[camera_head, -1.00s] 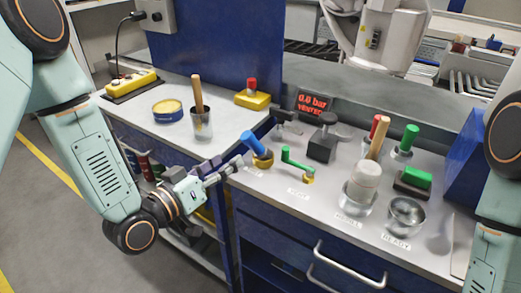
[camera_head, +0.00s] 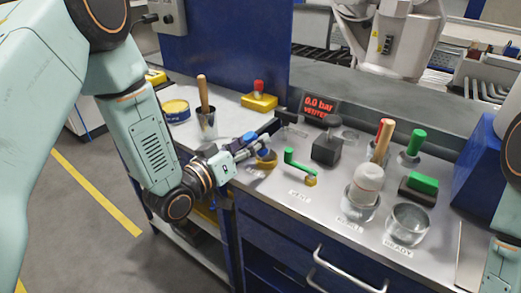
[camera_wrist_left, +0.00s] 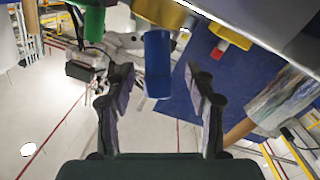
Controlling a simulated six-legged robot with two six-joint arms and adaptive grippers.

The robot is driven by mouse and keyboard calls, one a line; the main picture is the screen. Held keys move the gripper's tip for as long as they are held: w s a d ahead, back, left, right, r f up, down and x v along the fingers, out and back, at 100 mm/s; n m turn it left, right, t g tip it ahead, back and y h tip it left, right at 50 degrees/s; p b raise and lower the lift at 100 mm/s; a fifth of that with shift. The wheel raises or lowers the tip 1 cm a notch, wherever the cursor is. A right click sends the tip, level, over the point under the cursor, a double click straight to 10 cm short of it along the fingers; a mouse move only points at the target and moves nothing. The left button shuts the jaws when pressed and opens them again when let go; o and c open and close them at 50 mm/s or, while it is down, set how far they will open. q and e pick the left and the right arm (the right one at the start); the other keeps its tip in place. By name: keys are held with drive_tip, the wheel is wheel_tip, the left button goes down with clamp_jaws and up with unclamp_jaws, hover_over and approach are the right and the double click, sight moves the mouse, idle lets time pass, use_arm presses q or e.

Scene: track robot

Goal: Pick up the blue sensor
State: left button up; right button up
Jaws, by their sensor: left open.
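The blue sensor (camera_head: 249,136) is a short blue cylinder in a yellow ring holder (camera_head: 267,160) near the left end of the metal bench, partly hidden by my left gripper. My left gripper (camera_head: 259,143) is open around it, one finger on each side. In the left wrist view the blue sensor (camera_wrist_left: 157,62) stands between the open fingers of my left gripper (camera_wrist_left: 158,75), with gaps at both sides. The yellow holder (camera_wrist_left: 160,11) shows at its far end. My right gripper is out of view; only part of my right arm shows at the right edge.
A green crank handle (camera_head: 298,164) stands close right of the sensor. Left are a cup with a wooden-handled tool (camera_head: 203,95) and a yellow box with a red button (camera_head: 259,98).

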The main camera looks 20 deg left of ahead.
use_arm(q)
drive_tip(key=shift+w+d, duration=0.15)
drive_tip(key=shift+w, duration=0.35)
drive_tip(key=shift+d, duration=0.25)
drive_tip(key=shift+a, duration=0.2)
drive_tip(key=c, duration=0.5)
drive_tip(key=shift+s+d, duration=0.1)
drive_tip(key=shift+d, duration=0.05)
drive_tip(key=c, duration=0.5)
clamp_jaws()
